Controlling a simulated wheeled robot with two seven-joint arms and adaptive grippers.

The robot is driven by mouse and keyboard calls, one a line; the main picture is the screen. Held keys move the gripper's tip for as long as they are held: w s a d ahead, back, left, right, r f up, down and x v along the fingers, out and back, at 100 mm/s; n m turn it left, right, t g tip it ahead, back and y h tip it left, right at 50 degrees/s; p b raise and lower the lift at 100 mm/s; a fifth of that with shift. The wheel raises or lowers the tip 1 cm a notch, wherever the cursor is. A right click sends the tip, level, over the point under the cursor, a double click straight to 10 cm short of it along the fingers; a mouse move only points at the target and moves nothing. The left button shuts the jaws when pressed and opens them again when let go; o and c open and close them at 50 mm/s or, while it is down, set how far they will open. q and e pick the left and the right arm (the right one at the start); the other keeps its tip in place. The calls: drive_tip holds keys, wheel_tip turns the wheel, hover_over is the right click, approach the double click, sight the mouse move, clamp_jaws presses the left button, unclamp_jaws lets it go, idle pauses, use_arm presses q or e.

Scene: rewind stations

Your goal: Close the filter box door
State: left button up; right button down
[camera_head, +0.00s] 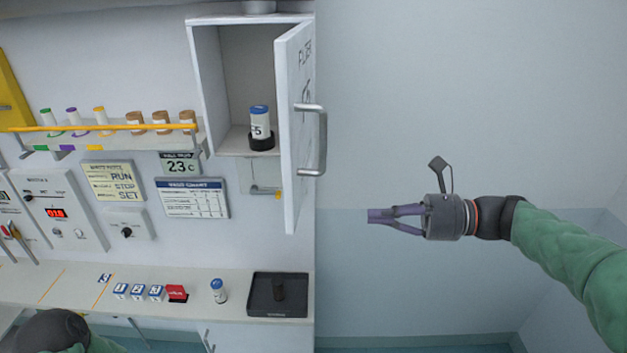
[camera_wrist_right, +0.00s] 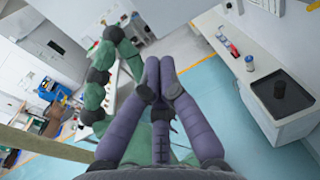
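The white filter box (camera_head: 221,80) hangs on the wall, and its inside shows. Its door (camera_head: 292,130) stands open, hinged at the right side and swung out towards me. A grey bar handle (camera_head: 322,140) is on the door's right-hand face. Inside the box a blue-capped bottle (camera_head: 260,122) stands in a black holder. My right gripper (camera_head: 372,216) is to the right of the door and below the handle, apart from both. Its purple fingers point left and are drawn together with nothing between them; they also show together in the wrist view (camera_wrist_right: 163,78). My left gripper is not visible.
A shelf with several small bottles (camera_head: 160,122) and a yellow rail is left of the box. Below, a counter (camera_head: 120,290) carries small blocks, a blue-capped bottle (camera_head: 218,290) and a black tray (camera_head: 262,300). The space around my right gripper is clear.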

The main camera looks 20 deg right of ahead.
drive_tip(key=s+r, duration=0.3)
drive_tip(key=r, duration=0.2)
drive_tip(key=r+p+x, duration=0.1)
drive_tip(key=p+x, duration=0.2)
drive_tip(key=x, duration=1)
drive_tip(key=shift+w+a+y, duration=0.15)
drive_tip(key=shift+a+y, duration=0.2)
drive_tip(key=shift+y, duration=0.05)
drive_tip(key=shift+a, duration=0.1)
